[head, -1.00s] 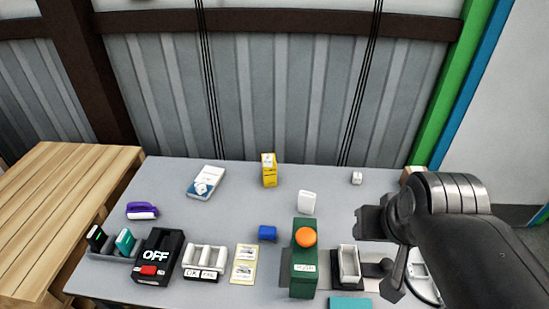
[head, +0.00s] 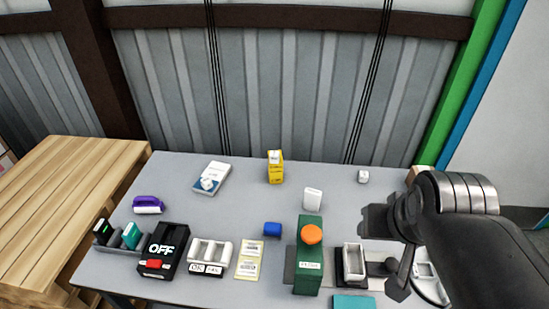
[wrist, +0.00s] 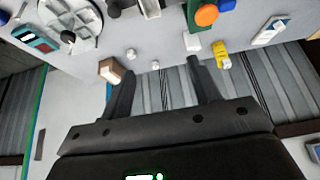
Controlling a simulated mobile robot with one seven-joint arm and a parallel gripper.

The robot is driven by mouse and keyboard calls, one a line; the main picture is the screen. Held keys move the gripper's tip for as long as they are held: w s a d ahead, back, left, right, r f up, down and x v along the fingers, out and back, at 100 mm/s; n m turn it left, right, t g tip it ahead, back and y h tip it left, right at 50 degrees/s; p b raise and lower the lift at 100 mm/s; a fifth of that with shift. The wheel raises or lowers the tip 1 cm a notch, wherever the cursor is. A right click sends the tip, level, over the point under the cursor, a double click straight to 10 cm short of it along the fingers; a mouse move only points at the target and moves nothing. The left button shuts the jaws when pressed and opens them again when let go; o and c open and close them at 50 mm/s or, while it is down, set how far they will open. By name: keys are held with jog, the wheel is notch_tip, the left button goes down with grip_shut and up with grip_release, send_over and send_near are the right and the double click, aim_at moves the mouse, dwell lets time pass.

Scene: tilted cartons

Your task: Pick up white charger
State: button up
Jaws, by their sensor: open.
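Two plain white items stand on the grey table (head: 210,225) and could be the white charger; I cannot tell which it is. One is an upright white block (head: 312,199) right of centre, behind the green box. The other is a small white cube (head: 363,176) near the back edge.
A green box with an orange button (head: 311,235) stands left of my gripper. A brown block (wrist: 111,70) is at the right. A wall closes the back.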

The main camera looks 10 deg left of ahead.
jog(key=w+a+r, duration=0.3)
jog(key=w, duration=0.8)
jog(key=g, duration=0.1)
send_over(275, 152)
jog(key=s, duration=0.4)
notch_tip(275, 152, down, 15)
jog(key=x, duration=0.5)
jog(key=shift+a, duration=0.25)
jog(key=x, duration=0.5)
jog(key=shift+s+d+f, duration=0.2)
jog(key=c, duration=1.2)
jog(key=shift+o, duration=0.2)
jog(key=shift+r, duration=0.5)
jog(key=r, duration=0.3)
jog(key=shift+d+r, duration=3.55)
jog(key=shift+d, duration=2)
jog(key=w+a+f, duration=0.1)
jog(key=a+f, duration=0.1)
jog(key=a, duration=0.1)
jog(key=w+a+f, duration=0.1)
jog(key=a+f, duration=0.1)
jog(key=a, duration=0.2)
jog(key=w+a+f, duration=0.1)
jog(key=a+f, duration=0.1)
jog(key=a, duration=0.2)
jog(key=shift+f, duration=2.4)
